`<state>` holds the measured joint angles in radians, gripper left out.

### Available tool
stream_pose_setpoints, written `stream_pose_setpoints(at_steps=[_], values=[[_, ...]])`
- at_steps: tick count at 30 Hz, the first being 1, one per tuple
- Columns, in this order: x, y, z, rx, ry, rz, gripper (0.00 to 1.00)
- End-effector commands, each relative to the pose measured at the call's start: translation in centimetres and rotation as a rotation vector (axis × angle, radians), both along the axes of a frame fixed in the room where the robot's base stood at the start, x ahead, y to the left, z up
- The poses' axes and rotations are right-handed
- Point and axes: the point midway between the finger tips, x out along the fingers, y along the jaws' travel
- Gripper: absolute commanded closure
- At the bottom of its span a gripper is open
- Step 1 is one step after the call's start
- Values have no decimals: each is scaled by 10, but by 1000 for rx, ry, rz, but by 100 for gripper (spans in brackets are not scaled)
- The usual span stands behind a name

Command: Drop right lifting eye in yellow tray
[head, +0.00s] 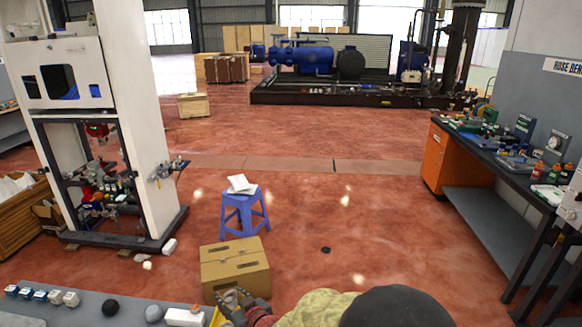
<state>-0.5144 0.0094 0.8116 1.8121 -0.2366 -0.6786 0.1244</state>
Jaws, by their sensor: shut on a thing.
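My gripper (231,301) is at the bottom of the head view, left of centre, at the right end of the grey bench top. It is shut on a small grey metal piece, which looks like the right lifting eye; its shape is too small and too covered by the fingers to tell clearly. A yellow edge (215,319), which looks like part of the yellow tray, shows just below and left of my gripper. Most of it is cut off by the frame or hidden by my gripper. I cannot tell whether the held piece is over it.
The grey bench top (85,309) bears small blue-and-white blocks (27,293), a black ball (110,307), a grey ball (154,313) and a white block (185,317). A cardboard box (234,268) stands just beyond my gripper, with a blue stool (241,212) behind it. Open red floor lies right.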

Motion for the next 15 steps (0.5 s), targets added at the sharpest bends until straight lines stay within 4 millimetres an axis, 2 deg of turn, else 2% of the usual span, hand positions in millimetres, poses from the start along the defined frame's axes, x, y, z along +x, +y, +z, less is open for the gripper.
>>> stream_pose_setpoints(at_steps=[5, 15], values=[[0, 0, -10, -1, -1, 0, 100], [1, 0, -46, 1, -2, 0, 100]])
